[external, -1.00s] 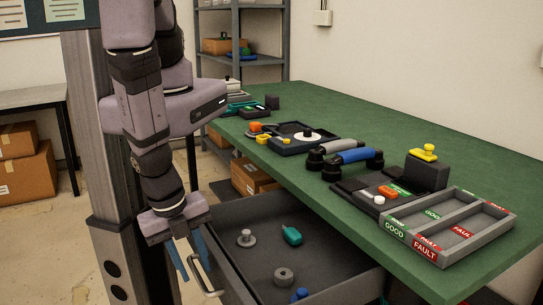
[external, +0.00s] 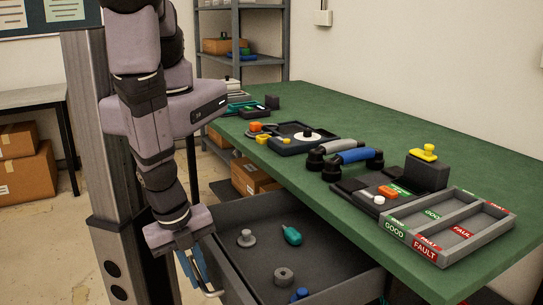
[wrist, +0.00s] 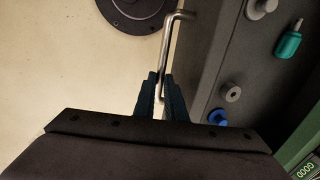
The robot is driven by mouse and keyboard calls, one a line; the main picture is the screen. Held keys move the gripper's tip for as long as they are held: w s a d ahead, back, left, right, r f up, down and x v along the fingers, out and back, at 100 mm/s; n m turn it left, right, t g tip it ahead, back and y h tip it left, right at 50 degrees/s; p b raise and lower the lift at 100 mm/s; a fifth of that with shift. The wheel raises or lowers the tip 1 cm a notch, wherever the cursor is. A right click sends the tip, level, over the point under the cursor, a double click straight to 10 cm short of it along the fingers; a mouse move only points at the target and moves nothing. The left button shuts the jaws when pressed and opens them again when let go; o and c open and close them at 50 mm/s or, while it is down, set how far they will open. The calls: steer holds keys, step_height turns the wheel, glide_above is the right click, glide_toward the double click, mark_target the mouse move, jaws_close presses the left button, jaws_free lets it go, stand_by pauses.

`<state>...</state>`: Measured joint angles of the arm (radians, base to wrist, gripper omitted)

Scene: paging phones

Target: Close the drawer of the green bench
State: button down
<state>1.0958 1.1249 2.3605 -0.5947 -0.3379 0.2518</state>
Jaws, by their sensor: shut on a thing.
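The drawer (external: 318,240) of the green bench (external: 400,130) is pulled out, with its dark tray and several small parts showing. Its metal bar handle (external: 209,290) is on the front face at the lower left. My gripper (external: 192,268) points down at the handle. In the wrist view, my gripper (wrist: 162,92) has its two blue fingers close on either side of the handle (wrist: 168,48), shut on the bar. The exact contact at the fingertips is partly hidden by the fingers.
In the drawer lie a teal-handled tool (external: 291,235), a grey knobbed part (external: 246,238), a grey ring (external: 284,276) and a blue part (external: 299,295). On the bench top stand phone handsets (external: 352,155) and a sorting tray (external: 447,258). Open floor lies left of the drawer.

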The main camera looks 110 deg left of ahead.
steer(key=shift+w+a, duration=0.1)
steer(key=p, duration=0.4)
glide_above(314, 260)
steer(key=shift+a, duration=0.1)
steer(key=c, duration=1.8)
jaws_free()
steer(key=shift+w+a, duration=0.1)
steer(key=s+d+b, duration=0.4)
steer(key=s+d, duration=1.7)
steer(key=shift+s+d, duration=0.15)
steer(key=shift+s+d+r, duration=0.1)
steer(key=shift+d+r, duration=0.05)
steer(key=shift+r, duration=0.7)
steer(key=shift+s+r, duration=0.1)
steer(key=shift+r, duration=0.55)
